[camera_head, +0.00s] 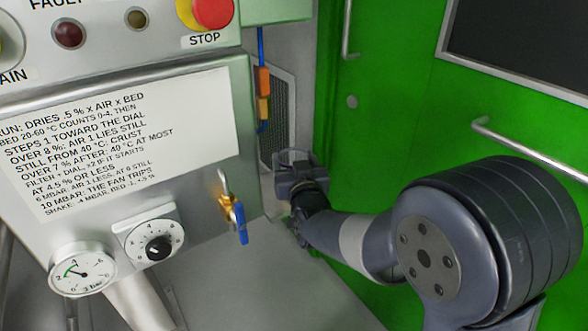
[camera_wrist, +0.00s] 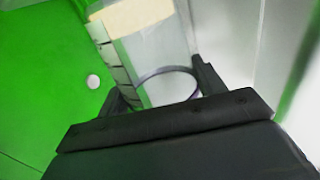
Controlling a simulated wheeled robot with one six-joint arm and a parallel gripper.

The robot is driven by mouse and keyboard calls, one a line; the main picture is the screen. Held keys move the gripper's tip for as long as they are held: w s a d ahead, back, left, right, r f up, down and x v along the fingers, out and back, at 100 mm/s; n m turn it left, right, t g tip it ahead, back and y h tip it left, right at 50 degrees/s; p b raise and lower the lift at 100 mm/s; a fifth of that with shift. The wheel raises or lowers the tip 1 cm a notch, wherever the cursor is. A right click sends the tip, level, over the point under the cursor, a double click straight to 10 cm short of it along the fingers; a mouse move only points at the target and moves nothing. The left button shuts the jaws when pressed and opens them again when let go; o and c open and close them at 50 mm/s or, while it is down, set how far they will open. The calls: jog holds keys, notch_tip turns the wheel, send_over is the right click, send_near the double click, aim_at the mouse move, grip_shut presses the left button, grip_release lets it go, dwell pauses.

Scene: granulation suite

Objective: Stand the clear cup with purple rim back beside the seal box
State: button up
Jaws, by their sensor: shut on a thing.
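My gripper (camera_head: 298,170) is at the far end of the arm, close to the grey wall beside the machine panel. In the wrist view my gripper (camera_wrist: 161,88) has its two dark fingers on either side of a clear cup (camera_wrist: 165,90), seen as a round dark purplish rim. The gripper is shut on this cup. Its clear body is hard to make out against the pale surface behind it. I cannot identify the seal box in either view.
A grey panel carries a dial knob (camera_head: 158,246), a pressure gauge (camera_head: 82,271) and a brass valve with blue handle (camera_head: 239,222). A green door (camera_head: 390,90) stands behind the arm.

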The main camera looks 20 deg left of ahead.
jog(key=shift+f, duration=0.65)
jog(key=shift+f, duration=0.15)
jog(key=o, duration=1.1)
jog(key=shift+r, duration=0.2)
jog(key=p+v, duration=0.1)
jog(key=v, duration=1.1)
jog(key=shift+p, duration=0.3)
jog(key=shift+f, duration=0.1)
